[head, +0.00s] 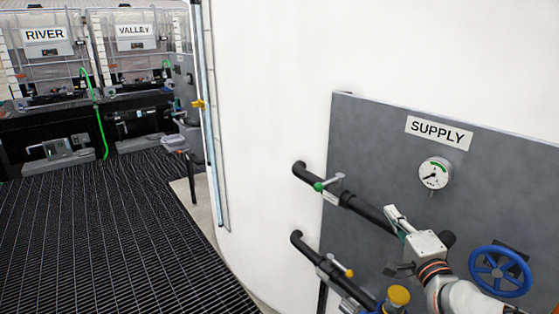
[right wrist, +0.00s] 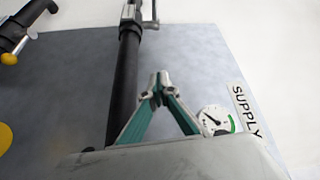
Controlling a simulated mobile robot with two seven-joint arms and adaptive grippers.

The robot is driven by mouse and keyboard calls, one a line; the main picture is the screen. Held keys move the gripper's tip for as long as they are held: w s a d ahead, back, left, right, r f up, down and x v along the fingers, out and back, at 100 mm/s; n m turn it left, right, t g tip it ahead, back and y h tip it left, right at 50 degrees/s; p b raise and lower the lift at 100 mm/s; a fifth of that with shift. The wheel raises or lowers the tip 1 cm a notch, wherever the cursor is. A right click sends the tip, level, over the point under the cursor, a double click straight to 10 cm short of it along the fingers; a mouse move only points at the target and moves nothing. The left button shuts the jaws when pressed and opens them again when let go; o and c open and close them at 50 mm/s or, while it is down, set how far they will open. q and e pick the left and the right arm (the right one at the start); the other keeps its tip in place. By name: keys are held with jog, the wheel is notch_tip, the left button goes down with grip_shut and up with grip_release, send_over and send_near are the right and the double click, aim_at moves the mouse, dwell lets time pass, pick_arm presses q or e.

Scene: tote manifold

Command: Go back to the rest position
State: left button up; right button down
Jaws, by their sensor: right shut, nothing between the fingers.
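My right gripper (head: 400,228) is in front of the grey SUPPLY panel (head: 375,135), in the lower right of the head view. It is beside the upper black pipe (head: 365,208), partly covering it. In the right wrist view, the teal fingers of my right gripper (right wrist: 160,80) meet at their tips with nothing between them. The pipe (right wrist: 123,80) runs just left of them there; I cannot tell whether they touch it. My left gripper is not in view.
A gauge (head: 435,173), a blue handwheel (head: 500,271) and a yellow knob (head: 399,295) are close around my right arm. A green-handled valve (head: 328,184) sits on the upper pipe. Grating floor (head: 100,230) lies open at left, before the RIVER (head: 45,35) and VALLEY (head: 135,31) totes.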

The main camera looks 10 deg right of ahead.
jog(key=s+a+f+n+y, duration=0.4)
jog(key=a+f+n, duration=0.2)
jog(key=a+n, duration=0.15)
jog(key=s+a+f+n+y, duration=0.4)
jog(key=a+f+n, duration=0.2)
jog(key=a, duration=0.3)
jog(key=s+a+f+n+g+h, duration=0.1)
jog(key=s+f, duration=0.3)
jog(key=f, duration=0.4)
jog(key=s+a+f+n+g, duration=0.3)
jog(key=s+f+n+g, duration=0.1)
jog(key=f, duration=0.4)
jog(key=s+a+f+n+g+h, duration=0.1)
jog(key=s+a+f+n+g, duration=0.1)
jog(key=f, duration=0.6)
jog(key=s+n, duration=0.1)
jog(key=s, duration=0.1)
jog(key=shift+s+f+g+h, duration=0.3)
jog(key=shift+s+f+g, duration=0.1)
